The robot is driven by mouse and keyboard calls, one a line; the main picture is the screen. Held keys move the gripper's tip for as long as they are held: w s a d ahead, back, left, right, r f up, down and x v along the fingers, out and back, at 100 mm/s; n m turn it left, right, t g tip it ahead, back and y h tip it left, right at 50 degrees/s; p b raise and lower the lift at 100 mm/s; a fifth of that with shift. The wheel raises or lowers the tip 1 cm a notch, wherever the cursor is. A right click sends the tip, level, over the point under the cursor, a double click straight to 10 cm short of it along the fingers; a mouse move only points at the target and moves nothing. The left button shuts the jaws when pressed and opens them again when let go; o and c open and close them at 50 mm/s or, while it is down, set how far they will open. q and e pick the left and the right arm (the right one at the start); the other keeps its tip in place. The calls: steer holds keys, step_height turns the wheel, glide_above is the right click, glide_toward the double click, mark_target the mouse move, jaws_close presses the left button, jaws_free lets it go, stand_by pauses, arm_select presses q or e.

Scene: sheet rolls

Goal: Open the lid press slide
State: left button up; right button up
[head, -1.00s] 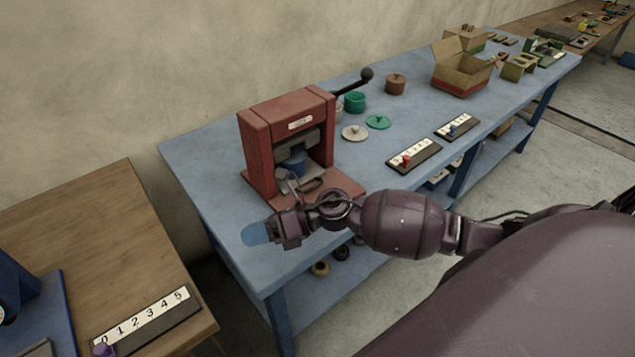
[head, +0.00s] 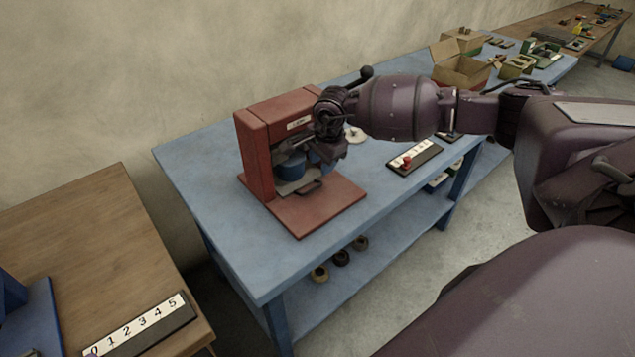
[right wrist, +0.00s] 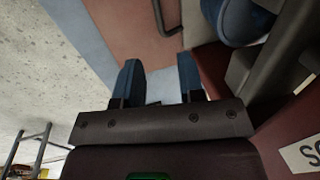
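The red lid press (head: 258,150) stands on the blue bench. A blue round part (head: 291,165) sits inside its opening. Below it a grey slide (head: 288,188) with a dark bar handle (head: 310,187) lies at the front, over the red base plate (head: 318,208). My right gripper (head: 325,155) is at the right front of the press opening, above the base plate. In the right wrist view its two blue fingers (right wrist: 158,82) are apart with nothing between them. The handle (right wrist: 166,20) is beyond the fingertips, apart from them. My left gripper is not in view.
A red-knobbed number strip (head: 413,158) lies right of the press. Open cardboard boxes (head: 460,72) stand farther back. My right forearm hides part of the bench and lids. A wooden table (head: 95,250) is at left. The bench front (head: 240,262) is clear.

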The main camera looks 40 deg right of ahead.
mark_target(317, 186)
steer(key=f, duration=0.2)
steer(key=w+f, duration=0.1)
steer(key=f, duration=0.5)
steer(key=shift+w+a+b, duration=0.1)
steer(key=shift+w+b, duration=0.2)
steer(key=shift+b, duration=0.05)
